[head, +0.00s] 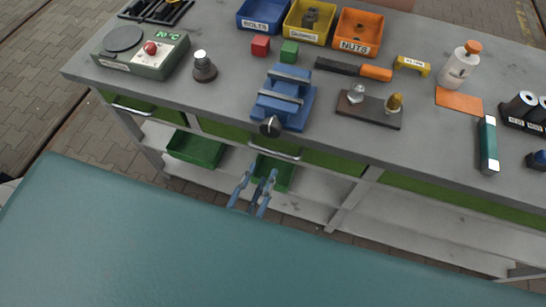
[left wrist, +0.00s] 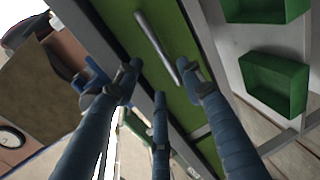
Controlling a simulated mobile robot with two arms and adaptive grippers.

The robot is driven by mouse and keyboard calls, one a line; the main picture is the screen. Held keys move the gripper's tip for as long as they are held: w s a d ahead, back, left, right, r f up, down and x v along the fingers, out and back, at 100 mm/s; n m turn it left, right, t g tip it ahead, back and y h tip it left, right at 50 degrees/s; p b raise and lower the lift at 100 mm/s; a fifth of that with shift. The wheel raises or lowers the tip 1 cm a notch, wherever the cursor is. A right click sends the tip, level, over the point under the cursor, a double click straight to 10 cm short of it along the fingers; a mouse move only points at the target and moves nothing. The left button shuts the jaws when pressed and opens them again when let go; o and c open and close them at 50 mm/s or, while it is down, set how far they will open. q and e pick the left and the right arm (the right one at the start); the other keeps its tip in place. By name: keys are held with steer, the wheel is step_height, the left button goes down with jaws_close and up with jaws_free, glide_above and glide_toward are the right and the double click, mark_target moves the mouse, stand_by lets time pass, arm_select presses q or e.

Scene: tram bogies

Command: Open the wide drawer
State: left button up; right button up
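The workbench has green drawer fronts under its grey top. The middle, wide drawer (head: 335,162) looks shut and has a silver bar handle (head: 275,153). In the left wrist view, a green drawer front (left wrist: 182,35) with its bar handle (left wrist: 157,46) lies beyond the fingers. My left gripper (head: 258,178) is below the handle in the head view, with its blue fingers spread and nothing between them. In the left wrist view, my left gripper (left wrist: 160,85) has its fingertips near one end of the handle; I cannot tell if they touch it. My right gripper is not in view.
A narrower green drawer (head: 160,112) is on the left. Green bins (head: 195,149) stand on the lower shelf (head: 310,208). A blue vise (head: 284,97) sits at the bench edge above the handle. Bins, tools and a bottle (head: 459,65) are on the top.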

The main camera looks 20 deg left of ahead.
mark_target(273, 152)
arm_select(q)
steer(key=p+x, duration=0.1)
steer(key=x, duration=0.6)
steer(key=shift+w, duration=0.2)
steer(key=shift+w+f, duration=0.2)
steer(key=shift+w, duration=0.3)
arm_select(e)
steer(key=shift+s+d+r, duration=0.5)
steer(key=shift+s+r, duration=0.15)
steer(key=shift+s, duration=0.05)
arm_select(q)
steer(key=shift+d, duration=0.1)
jaws_close()
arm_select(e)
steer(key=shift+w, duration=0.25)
